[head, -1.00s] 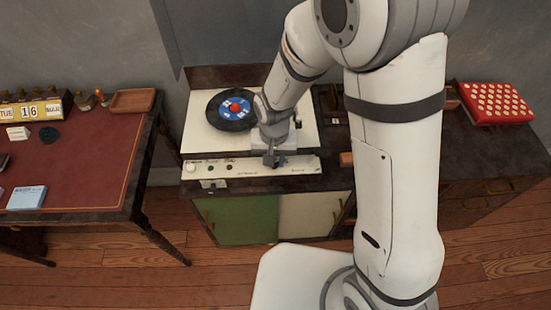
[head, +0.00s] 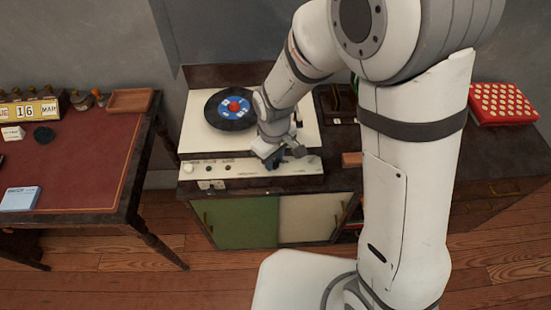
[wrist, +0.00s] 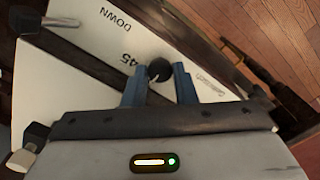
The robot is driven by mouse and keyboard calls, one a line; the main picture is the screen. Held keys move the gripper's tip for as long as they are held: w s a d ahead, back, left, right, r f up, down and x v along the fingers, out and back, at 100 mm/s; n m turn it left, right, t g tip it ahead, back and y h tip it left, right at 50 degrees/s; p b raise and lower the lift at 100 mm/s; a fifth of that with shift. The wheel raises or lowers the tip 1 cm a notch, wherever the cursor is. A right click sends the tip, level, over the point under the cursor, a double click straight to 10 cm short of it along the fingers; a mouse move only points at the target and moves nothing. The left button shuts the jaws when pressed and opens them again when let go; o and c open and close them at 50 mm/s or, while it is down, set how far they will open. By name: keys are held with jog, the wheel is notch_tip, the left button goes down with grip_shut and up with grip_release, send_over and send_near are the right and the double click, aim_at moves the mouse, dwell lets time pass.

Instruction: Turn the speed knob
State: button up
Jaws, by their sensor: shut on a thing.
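The speed knob (wrist: 159,69) is a small dark round knob on the record player's pale front panel (wrist: 85,60). In the wrist view it sits between the blue fingertips of my gripper (wrist: 159,80), which is shut on it. The printed words "45" and "DOWN" show beside it. In the head view my gripper (head: 272,161) is at the front panel, right of its middle, and hides the knob. The record player (head: 195,140) carries a black record (head: 213,112) with a blue label and red centre.
A white knob (head: 188,168) and small dark knobs stand on the panel's left. The player rests on a cabinet with a green door (head: 235,222). A desk (head: 90,165) stands left, and a red patterned box (head: 503,103) lies right. Floor shows between desk and cabinet.

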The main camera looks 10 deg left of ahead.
aim_at(275, 162)
jog(key=shift+n, duration=0.5)
jog(key=o, duration=1)
jog(key=shift+r, duration=0.1)
notch_tip(275, 162, up, 8)
jog(key=shift+f, duration=0.15)
